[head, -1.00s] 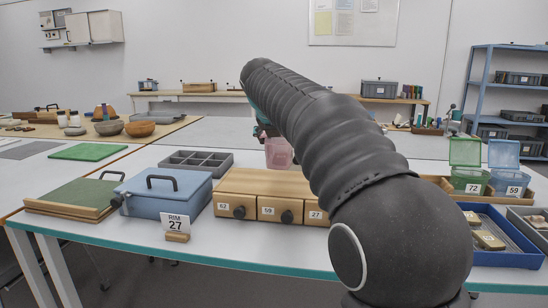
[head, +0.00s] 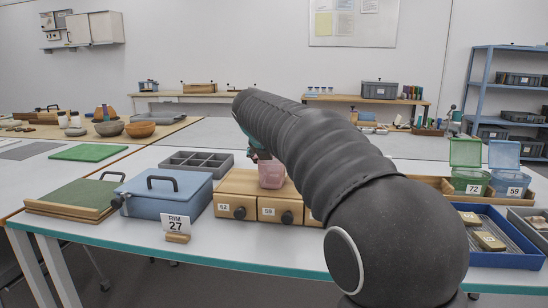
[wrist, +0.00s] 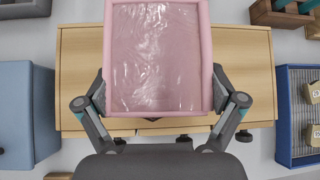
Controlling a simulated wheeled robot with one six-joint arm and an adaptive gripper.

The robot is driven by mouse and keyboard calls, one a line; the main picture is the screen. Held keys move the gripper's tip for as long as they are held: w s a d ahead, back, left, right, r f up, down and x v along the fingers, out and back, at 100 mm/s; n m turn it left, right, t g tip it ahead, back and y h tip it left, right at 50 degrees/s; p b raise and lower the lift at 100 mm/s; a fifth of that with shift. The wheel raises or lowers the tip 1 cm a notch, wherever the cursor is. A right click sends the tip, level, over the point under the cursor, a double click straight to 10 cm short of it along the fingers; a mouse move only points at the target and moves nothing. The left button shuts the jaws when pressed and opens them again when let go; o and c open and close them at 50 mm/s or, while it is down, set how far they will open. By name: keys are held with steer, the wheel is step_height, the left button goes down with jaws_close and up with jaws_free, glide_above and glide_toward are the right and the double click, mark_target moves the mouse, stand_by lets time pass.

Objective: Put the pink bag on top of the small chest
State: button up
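The pink bag (head: 271,175) is a translucent pink pouch with a pink rim. In the wrist view the bag (wrist: 158,55) fills the upper middle, over the top of the small chest (wrist: 240,75). The small chest (head: 235,183) is light wood with dark-knobbed, numbered drawers; my arm hides its right part. My gripper (wrist: 161,95) has a finger on each side of the bag and is shut on it. In the head view the gripper is mostly behind my arm. I cannot tell whether the bag's underside touches the chest top.
A blue box (head: 165,193) with a dark handle stands left of the chest, with a number card (head: 175,223) in front. A grey divided tray (head: 196,163) lies behind. A blue tray (head: 500,259) and clear lidded containers (head: 470,180) are at the right.

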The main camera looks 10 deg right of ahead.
steer(key=shift+o, duration=0.4)
steer(key=shift+r, duration=0.2)
steer(key=shift+s+a+r, duration=0.1)
steer(key=shift+s+r, duration=0.15)
steer(key=v, duration=1.1)
steer(key=shift+s, duration=0.15)
steer(key=s+d+f+m+g+y, duration=0.1)
steer(key=s+d+f+m, duration=0.3)
steer(key=s+f+m, duration=0.9)
steer(key=s+d+f+m+g+y, duration=0.1)
steer(key=s+d+f+m, duration=0.3)
steer(key=s+f+m, duration=0.9)
steer(key=s+m+y, duration=0.1)
steer(key=s+m, duration=0.5)
steer(key=s, duration=0.1)
steer(key=shift+d+f+m+g+y, duration=0.15)
steer(key=shift+f+m+g+y, duration=0.15)
steer(key=shift+m, duration=0.1)
steer(key=shift+s, duration=0.1)
